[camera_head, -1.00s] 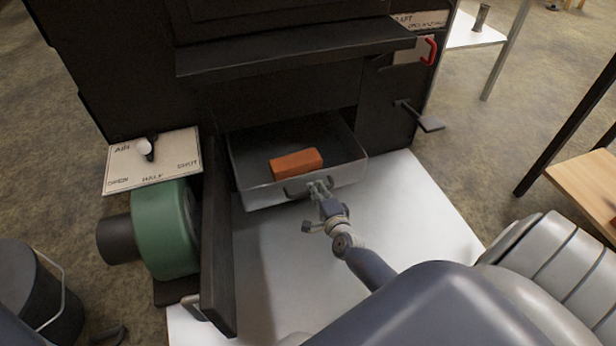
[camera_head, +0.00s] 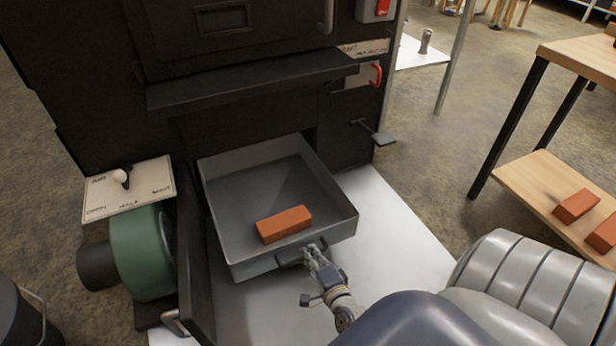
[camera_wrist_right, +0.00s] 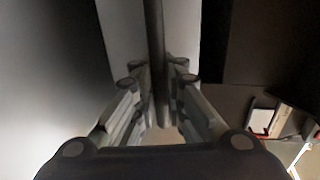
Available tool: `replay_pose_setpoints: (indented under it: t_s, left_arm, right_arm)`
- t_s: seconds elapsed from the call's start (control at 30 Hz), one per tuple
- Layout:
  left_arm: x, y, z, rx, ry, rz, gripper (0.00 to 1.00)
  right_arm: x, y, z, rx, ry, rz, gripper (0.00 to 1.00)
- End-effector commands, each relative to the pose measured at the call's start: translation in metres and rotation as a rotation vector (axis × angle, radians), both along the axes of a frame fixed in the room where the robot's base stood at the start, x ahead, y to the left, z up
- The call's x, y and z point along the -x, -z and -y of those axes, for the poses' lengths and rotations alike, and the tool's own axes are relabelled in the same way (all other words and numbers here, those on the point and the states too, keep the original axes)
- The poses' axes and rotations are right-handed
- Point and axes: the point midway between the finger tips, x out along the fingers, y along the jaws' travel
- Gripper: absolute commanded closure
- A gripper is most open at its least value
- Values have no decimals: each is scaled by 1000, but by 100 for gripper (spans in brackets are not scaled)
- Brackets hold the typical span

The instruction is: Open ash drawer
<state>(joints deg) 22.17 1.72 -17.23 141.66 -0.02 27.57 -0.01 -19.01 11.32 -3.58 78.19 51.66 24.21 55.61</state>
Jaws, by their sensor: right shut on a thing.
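The ash drawer (camera_head: 343,228) is a grey metal tray, pulled well out of the black evaporator body. An orange brick (camera_head: 284,225) lies inside it near the front wall. My right gripper (camera_head: 312,254) is shut on the drawer's dark front handle (camera_head: 288,257). In the right wrist view the handle bar (camera_wrist_right: 156,60) runs between the fingers of my right gripper (camera_wrist_right: 158,85). My left gripper is not in view.
An open black door (camera_head: 196,265) stands left of the drawer. Beside it are a green blower (camera_head: 139,250) and an air control plate (camera_head: 150,188). A white floor plate (camera_head: 390,230) lies below. A wooden shelf with bricks (camera_head: 577,204) stands at right.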

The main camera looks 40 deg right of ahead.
Motion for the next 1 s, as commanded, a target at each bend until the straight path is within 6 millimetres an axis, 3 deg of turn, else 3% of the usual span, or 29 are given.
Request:
replay_pose_setpoints:
  t_s: [0.37,0.4,0.5,0.83,1.0]
  left_arm:
    - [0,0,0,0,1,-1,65]
    - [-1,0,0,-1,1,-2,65]
    - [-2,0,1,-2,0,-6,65]
    - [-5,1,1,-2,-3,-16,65]
    - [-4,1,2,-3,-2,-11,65]
  right_arm:
    - [-3,-6,0,2,0,15,100]
    - [-3,-6,0,2,-1,15,87]
    - [-3,-6,0,1,-1,13,69]
    - [-1,-3,0,1,0,6,69]
    - [-1,-13,0,-2,2,7,69]
